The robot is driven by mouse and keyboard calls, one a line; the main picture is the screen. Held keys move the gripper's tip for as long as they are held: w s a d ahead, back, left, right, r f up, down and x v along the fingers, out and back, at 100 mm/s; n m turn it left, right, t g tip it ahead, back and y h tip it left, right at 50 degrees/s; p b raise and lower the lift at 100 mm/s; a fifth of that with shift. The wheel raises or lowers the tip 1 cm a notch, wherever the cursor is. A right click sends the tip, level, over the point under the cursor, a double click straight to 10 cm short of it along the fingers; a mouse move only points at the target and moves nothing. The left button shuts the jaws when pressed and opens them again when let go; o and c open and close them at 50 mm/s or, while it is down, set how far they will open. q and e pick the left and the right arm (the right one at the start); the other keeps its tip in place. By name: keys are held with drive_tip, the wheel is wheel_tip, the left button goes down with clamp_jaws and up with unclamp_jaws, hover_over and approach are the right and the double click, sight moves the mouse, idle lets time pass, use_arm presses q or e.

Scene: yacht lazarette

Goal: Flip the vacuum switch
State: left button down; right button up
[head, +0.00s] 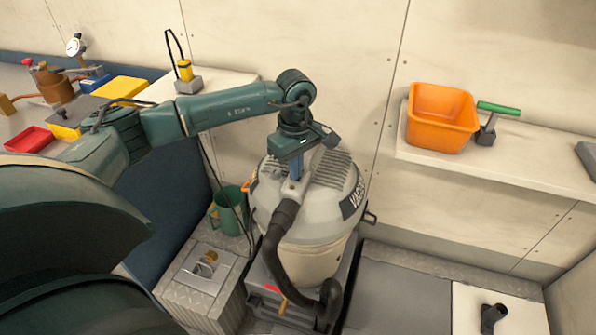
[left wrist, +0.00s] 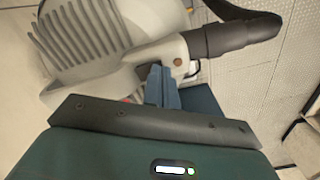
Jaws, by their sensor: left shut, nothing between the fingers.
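The vacuum (head: 310,225) is a grey canister with a ribbed top and a black hose, standing on a dark base. It fills the top of the left wrist view (left wrist: 85,40). My left gripper (head: 296,176) points down at the vacuum's top, beside the hose neck. Its blue fingers (left wrist: 161,78) are shut and empty, close to the grey neck; I cannot tell whether they touch it. A small brown round spot (left wrist: 178,62) shows on the neck. A sliver of red shows behind the gripper's edge. I cannot clearly make out the switch. My right gripper is not in view.
A green mug (head: 232,212) stands left of the vacuum. An orange bin (head: 440,117) and a green-handled tool (head: 490,120) sit on the right shelf (head: 500,165). A bench at left holds a red tray (head: 29,139) and yellow boxes.

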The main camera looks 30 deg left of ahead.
use_arm(q)
drive_tip(key=shift+r+p, duration=1.85)
drive_tip(key=shift+r, duration=1.5)
